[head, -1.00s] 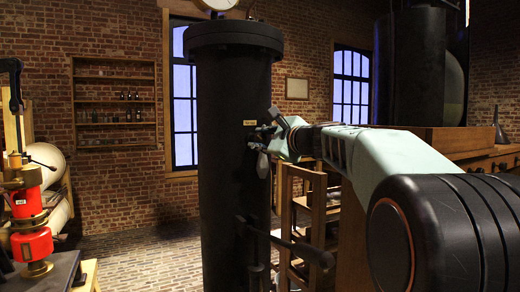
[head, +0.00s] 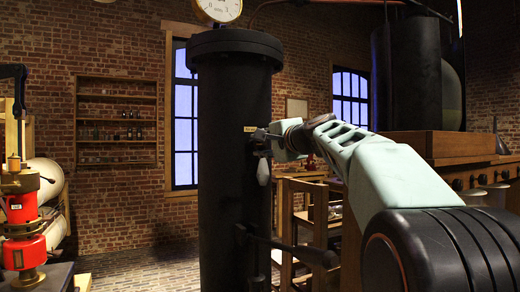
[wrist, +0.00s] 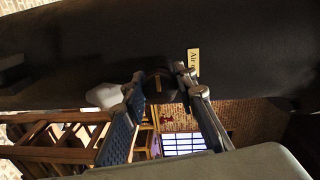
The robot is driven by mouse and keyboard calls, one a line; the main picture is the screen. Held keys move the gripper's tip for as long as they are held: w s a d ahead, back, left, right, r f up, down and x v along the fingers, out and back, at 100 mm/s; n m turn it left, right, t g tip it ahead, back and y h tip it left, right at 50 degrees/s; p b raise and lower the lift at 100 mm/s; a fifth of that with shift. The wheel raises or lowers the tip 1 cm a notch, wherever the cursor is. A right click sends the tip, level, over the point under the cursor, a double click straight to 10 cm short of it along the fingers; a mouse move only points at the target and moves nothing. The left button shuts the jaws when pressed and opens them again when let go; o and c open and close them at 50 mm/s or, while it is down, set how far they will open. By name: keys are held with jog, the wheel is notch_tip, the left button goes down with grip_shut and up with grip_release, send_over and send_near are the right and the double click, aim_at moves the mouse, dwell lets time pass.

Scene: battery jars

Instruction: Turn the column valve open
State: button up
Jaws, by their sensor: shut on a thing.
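The tall black column (head: 232,200) stands in the middle of the head view. A small pale label (head: 250,128) is on it beside the valve; in the wrist view the label (wrist: 193,62) partly reads "Air". The valve has a pale lever (head: 263,172) that hangs down in the head view. In the wrist view the lever (wrist: 105,95) sticks out left of a dark valve body (wrist: 160,85). My gripper (head: 268,140) is at the column's right side. In the wrist view its fingers (wrist: 165,98) are shut on the valve, on either side of its dark body.
A long dark handle (head: 290,248) juts right from the column below my arm. A wooden rack (head: 305,225) stands behind. A red device (head: 22,215) is at the far left. A gauge (head: 218,8) is above the column. Floor left of the column is clear.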

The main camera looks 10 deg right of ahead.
jog(key=shift+f, duration=0.25)
jog(key=o, duration=1.2)
jog(key=shift+r, duration=0.15)
jog(key=shift+c, duration=0.2)
jog(key=v, duration=1.2)
jog(key=shift+r, duration=0.1)
